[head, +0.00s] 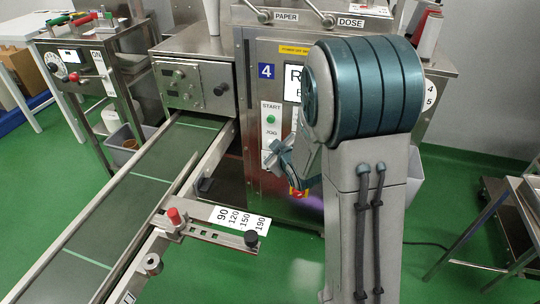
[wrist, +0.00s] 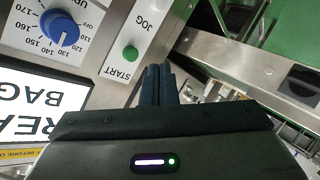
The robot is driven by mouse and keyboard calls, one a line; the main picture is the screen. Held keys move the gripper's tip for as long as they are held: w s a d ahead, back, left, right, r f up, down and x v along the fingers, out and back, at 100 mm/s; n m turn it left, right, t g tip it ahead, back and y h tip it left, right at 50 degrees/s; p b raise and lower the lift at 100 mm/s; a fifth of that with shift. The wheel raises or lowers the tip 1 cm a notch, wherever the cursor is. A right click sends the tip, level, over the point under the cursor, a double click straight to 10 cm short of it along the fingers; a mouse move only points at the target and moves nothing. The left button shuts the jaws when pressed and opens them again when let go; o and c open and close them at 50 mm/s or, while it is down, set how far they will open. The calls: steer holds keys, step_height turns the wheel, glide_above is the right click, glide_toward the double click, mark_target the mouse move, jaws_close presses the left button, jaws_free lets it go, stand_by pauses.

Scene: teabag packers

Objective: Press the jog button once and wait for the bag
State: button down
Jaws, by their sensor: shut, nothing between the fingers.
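The machine's front panel carries a START label with a green start button (head: 270,119) and a JOG label (head: 271,133) below it. My gripper (head: 276,150) is in front of the panel just under the JOG label and covers the area where the jog button would be. In the wrist view my gripper's dark fingers (wrist: 158,78) are together and empty, beside the green start button (wrist: 130,53). The jog button itself is not visible there. The belt (head: 150,185) is dark green with pale cross lines, and no bag shows on it.
A red emergency knob (head: 298,192) sits low on the panel, close to my gripper. A blue dial (wrist: 60,30) and a display (wrist: 35,105) are nearby. A rail with a number scale (head: 240,218) juts from the conveyor. A steel table (head: 528,190) stands at right.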

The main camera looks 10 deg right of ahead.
steer(key=w+a+f+n+t+y+b, duration=0.1)
steer(key=a+f+n+y+b, duration=0.1)
steer(key=f, duration=0.3)
steer(key=w+a+f+n+t+y+b, duration=0.1)
steer(key=a+f+n+t+y+b, duration=0.1)
steer(key=f+b, duration=0.2)
step_height(320, 180, down, 2)
steer(key=shift+f+n, duration=0.1)
steer(key=shift+n, duration=0.3)
steer(key=shift+w+d, duration=0.15)
steer(key=w+d, duration=0.3)
steer(key=w, duration=0.4)
steer(key=shift+w+d, duration=0.35)
steer(key=shift+w, duration=0.1)
stand_by(1.3)
steer(key=shift+w+d, duration=0.15)
steer(key=shift+w, duration=0.15)
